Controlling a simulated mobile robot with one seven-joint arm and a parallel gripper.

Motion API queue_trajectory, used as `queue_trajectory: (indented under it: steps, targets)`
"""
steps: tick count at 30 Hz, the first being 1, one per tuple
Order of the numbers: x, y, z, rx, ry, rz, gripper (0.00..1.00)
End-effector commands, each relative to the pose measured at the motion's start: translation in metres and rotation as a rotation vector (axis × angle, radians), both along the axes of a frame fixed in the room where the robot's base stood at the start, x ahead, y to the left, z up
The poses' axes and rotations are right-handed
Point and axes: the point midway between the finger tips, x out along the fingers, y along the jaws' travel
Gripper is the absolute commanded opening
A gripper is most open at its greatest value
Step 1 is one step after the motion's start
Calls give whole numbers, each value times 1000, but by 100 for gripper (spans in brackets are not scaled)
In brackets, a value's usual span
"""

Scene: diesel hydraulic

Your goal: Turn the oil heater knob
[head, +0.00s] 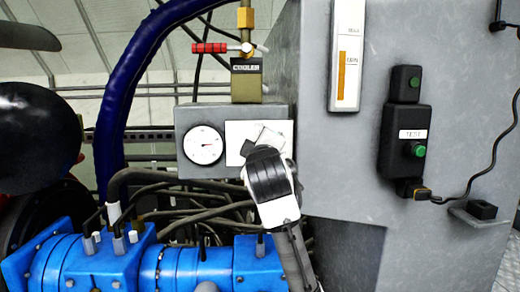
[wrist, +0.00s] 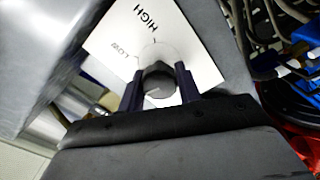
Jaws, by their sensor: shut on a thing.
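The oil heater knob (wrist: 159,82) is a dark round knob on a white plate (wrist: 112,42) marked HIGH and LOW, in the wrist view. My gripper (wrist: 160,88) has one finger on each side of the knob and is shut on it. A pale line shows on the knob's face. In the head view my gripper (head: 262,145) is at the white plate (head: 240,132) on the grey box, and my wrist hides the knob there.
A round gauge (head: 204,145) sits left of the plate. Above are the COOLER block (head: 246,80) and a red-handled valve (head: 210,48). A black TEST box (head: 405,143) is on the grey panel to the right. Hoses and a blue pump (head: 150,262) lie below.

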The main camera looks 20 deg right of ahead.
Motion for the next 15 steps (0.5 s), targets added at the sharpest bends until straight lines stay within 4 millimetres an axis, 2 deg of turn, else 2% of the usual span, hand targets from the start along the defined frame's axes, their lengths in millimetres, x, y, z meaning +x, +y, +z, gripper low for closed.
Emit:
queue_trajectory:
  steps: [6,15]
  targets:
    - [0,0,-2,-145,46,-1,11]
    - [0,0,-2,-260,79,0,11]
